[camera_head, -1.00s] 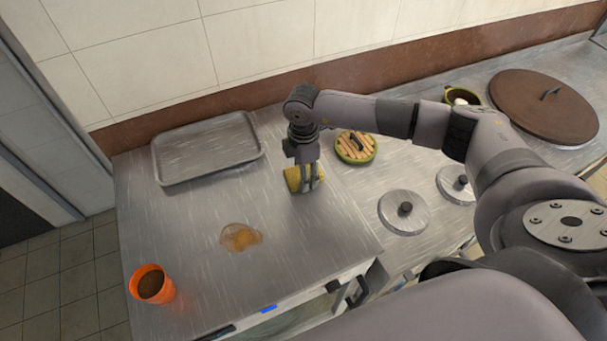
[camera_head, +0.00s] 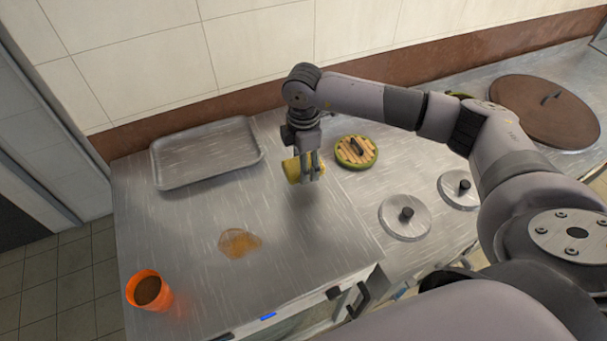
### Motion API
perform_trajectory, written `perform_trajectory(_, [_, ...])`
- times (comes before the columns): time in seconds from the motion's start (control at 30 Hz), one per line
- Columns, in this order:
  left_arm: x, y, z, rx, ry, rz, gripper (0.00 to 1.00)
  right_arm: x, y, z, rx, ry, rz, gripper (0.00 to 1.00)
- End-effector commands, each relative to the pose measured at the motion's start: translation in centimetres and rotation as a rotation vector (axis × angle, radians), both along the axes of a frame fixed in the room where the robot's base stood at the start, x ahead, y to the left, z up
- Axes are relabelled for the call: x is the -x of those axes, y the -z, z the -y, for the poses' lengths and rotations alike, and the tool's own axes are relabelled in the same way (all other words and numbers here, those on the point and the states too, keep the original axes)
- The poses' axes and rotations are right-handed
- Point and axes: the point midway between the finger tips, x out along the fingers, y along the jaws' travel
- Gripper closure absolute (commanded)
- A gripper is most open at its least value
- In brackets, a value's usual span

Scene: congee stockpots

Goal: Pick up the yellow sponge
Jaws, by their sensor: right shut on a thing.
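The yellow sponge (camera_head: 291,171) is held in my right gripper (camera_head: 312,174), whose fingers are shut on it. The gripper points down, and the sponge hangs above the steel counter (camera_head: 215,205), with a soft shadow under it. Part of the sponge is hidden behind the fingers. My left gripper is not in view.
A grey tray (camera_head: 208,156) lies behind left. An amber spill (camera_head: 239,243) and an orange cup (camera_head: 149,290) of brown content are in front left. A green pot with a wooden lid (camera_head: 356,151), metal lids (camera_head: 405,218) and a large brown lid (camera_head: 546,108) are right.

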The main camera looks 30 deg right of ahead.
Motion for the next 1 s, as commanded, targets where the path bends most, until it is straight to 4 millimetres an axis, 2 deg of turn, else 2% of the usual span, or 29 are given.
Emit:
perform_trajectory(0.03, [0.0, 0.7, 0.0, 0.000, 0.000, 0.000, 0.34, -0.2, -1.2, 0.0, 0.000, 0.000, 0.008, 0.74])
perform_trajectory(0.3, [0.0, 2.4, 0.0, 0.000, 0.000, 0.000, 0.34, -0.1, -8.5, 0.0, 0.000, 0.000, 0.006, 0.74])
perform_trajectory(0.5, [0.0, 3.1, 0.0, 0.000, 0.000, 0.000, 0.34, 0.0, -12.5, 0.0, 0.000, -0.001, 0.003, 0.74])
perform_trajectory(0.7, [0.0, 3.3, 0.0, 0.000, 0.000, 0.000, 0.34, 0.0, -14.4, 0.0, 0.000, 0.000, 0.001, 0.74])
perform_trajectory(1.0, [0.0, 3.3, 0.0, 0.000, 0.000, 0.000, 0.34, 0.0, -14.9, 0.0, 0.001, 0.000, 0.000, 0.74])
